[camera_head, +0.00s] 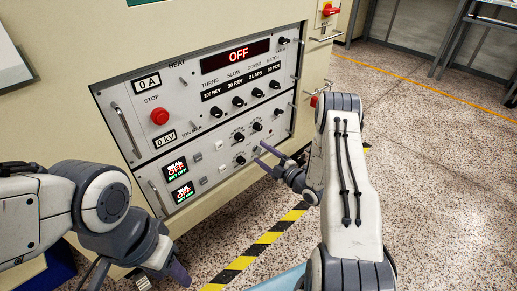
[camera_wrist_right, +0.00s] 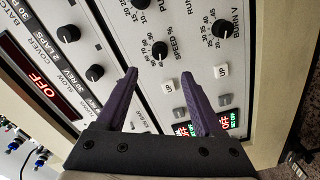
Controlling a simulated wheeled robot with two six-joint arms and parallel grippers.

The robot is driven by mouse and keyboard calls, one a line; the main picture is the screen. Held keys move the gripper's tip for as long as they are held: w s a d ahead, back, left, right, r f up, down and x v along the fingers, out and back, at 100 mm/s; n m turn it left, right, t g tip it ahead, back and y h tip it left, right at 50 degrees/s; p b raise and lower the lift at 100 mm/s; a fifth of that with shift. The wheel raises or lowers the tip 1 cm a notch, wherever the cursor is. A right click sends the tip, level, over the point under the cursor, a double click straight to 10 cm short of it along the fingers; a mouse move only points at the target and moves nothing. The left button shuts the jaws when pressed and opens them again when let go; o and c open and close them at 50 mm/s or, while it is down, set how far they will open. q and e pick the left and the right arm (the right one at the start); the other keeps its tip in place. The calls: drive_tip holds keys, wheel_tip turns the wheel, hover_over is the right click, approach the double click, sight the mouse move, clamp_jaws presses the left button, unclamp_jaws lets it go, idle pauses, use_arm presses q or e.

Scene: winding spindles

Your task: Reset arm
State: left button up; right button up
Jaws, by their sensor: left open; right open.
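My right gripper (camera_head: 262,153) is open in front of the lower half of the control panel (camera_head: 207,143), close to its lower right area. In the right wrist view the two purple fingers of this gripper (camera_wrist_right: 159,76) stand apart with nothing between them, below a black speed knob (camera_wrist_right: 160,49). I cannot tell whether the fingertips touch the panel. My left gripper (camera_head: 165,279) is open at the bottom left of the head view, pointing down and right, below the panel and apart from it. Its lower part is close to the frame edge.
The panel carries a red stop button (camera_head: 160,116), several black knobs and an OFF display (camera_head: 238,54). Metal handles (camera_head: 126,130) stick out at its sides. A yellow-black floor stripe (camera_head: 250,254) runs below the cabinet. Open speckled floor (camera_head: 440,170) lies to the right.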

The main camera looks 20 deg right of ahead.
drive_tip(key=w+a+r+g+h+p, duration=0.1)
drive_tip(key=w+a+r+g, duration=0.35)
drive_tip(key=a, duration=0.35)
drive_tip(key=s+a+r+m+g+h+p, duration=0.1)
drive_tip(key=s+a+r+m+g+h, duration=0.15)
drive_tip(key=s+a+r+m, duration=0.4)
drive_tip(key=s+a+r+m+g+h+p, duration=0.1)
drive_tip(key=s+a+r+g, duration=0.25)
drive_tip(key=s, duration=0.75)
drive_tip(key=s+a+r+m+g+p, duration=0.1)
drive_tip(key=s+a+r+g, duration=0.25)
drive_tip(key=s, duration=0.75)
drive_tip(key=s+a+r+m+g+h+p, duration=0.1)
drive_tip(key=s+a+r+g, duration=0.25)
drive_tip(key=s, duration=0.85)
wheel_tip(320, 180, up, 38)
drive_tip(key=d+p, duration=0.1)
drive_tip(key=p, duration=3.6)
drive_tip(key=shift+r, duration=0.25)
